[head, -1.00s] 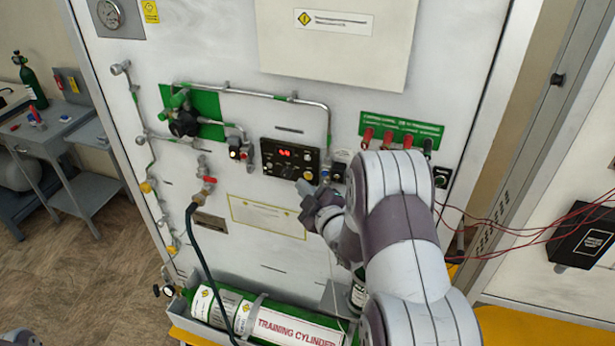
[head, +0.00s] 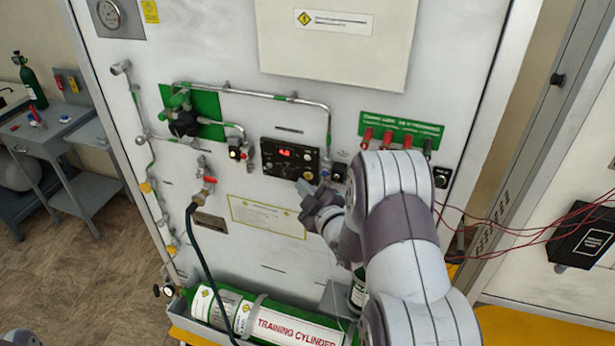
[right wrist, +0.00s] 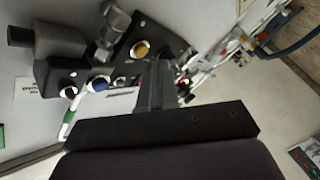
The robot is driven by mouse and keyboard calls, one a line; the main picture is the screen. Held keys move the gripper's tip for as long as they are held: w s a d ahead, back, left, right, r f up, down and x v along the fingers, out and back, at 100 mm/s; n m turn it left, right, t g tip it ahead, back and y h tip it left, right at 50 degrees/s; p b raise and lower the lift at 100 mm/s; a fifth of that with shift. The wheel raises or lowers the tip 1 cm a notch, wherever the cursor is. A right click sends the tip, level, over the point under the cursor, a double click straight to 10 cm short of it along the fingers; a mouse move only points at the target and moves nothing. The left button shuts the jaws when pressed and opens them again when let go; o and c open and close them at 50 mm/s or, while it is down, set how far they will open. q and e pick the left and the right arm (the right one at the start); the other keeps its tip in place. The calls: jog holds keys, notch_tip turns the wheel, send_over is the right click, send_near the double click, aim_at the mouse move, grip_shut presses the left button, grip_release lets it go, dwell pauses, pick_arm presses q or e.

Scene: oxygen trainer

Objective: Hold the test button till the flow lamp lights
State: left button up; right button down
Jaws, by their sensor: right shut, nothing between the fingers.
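The black control box (head: 290,160) is on the white panel, with a small lit red display (head: 285,152) and a row of small controls below. My right gripper (head: 308,190) is shut and empty at the box's lower right edge. In the right wrist view its closed fingers (right wrist: 157,85) reach toward the black control box (right wrist: 125,60), which carries round yellow, blue and white-ringed controls. The fingers hide part of its face; I cannot tell whether they touch a button. I cannot pick out the test button or flow lamp by label. My left gripper is not in view.
Above are steel pipes, a green-backed regulator (head: 184,122) and red connectors (head: 387,138). A green training cylinder (head: 230,300) lies in a tray below. A dark hose (head: 200,260) hangs at left. Red wires (head: 520,228) cross at right.

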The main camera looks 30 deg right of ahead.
jog(key=shift+w+d, duration=0.1)
jog(key=shift+w+d+b, duration=0.2)
jog(key=shift+b, duration=0.1)
jog(key=shift+w+d, duration=0.25)
jog(key=shift+d, duration=0.05)
dwell(0.7)
dwell(1.9)
jog(key=shift+s+a+b, duration=0.3)
jog(key=shift+s+a, duration=0.25)
jog(key=shift+a, duration=0.05)
